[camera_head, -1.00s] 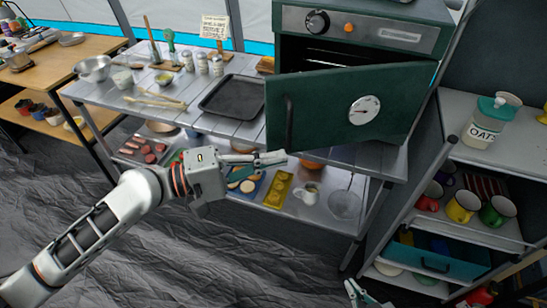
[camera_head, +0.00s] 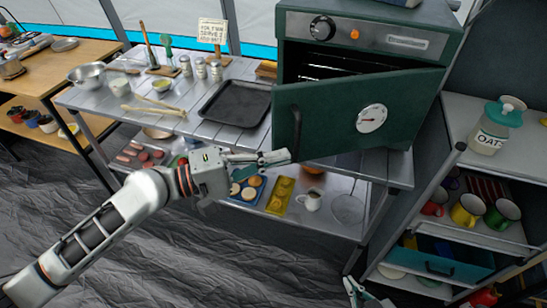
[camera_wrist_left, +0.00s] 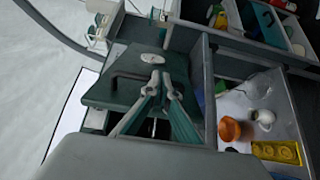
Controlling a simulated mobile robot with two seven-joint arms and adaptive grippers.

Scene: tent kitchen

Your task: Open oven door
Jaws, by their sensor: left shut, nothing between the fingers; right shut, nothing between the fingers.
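The dark green oven (camera_head: 330,22) stands on the metal table at the upper right. Its door (camera_head: 335,105) is partly open, hinged at the right, and its left edge stands out from the body. A wire rack shows in the gap. The dark vertical handle (camera_head: 296,130) is near the door's left edge; it also shows in the left wrist view (camera_wrist_left: 128,77). My left gripper (camera_head: 286,156) is shut and empty at the door's lower left corner, just below the handle; contact is unclear. My right gripper (camera_head: 353,290) is shut and empty at the bottom edge, partly cut off.
A black baking tray (camera_head: 236,103) lies left of the door on the slatted tabletop. A lower shelf holds a white mug (camera_head: 311,199) and a yellow mould (camera_head: 281,195). A shelf unit with an oats jar (camera_head: 491,128) stands at right. The floor in front is clear.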

